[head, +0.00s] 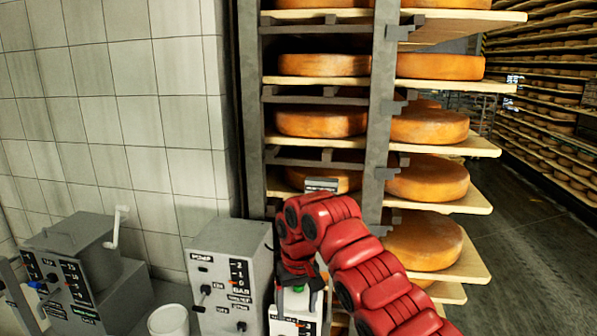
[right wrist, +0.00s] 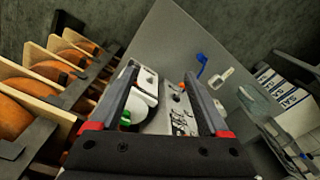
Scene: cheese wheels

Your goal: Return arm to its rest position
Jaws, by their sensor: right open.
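My right arm (head: 355,255) is red and comes in from the lower right of the head view. It bends over, and my right gripper (head: 298,294) hangs down in front of a small control box (head: 295,325) with a white face. In the right wrist view my right gripper (right wrist: 160,78) has its two dark fingers wide apart. A white part with a green button (right wrist: 125,118) shows between the fingers. I cannot tell whether the fingers touch it. No held object is visible. My left arm and gripper are not in view.
A grey control box (head: 228,262) stands left of the right gripper. A grey machine with a white crank (head: 117,228) is farther left. The shelf rack's post (head: 378,130) rises close behind the arm, with orange cheese wheels (head: 428,178) on boards. Open floor (head: 520,240) lies at right.

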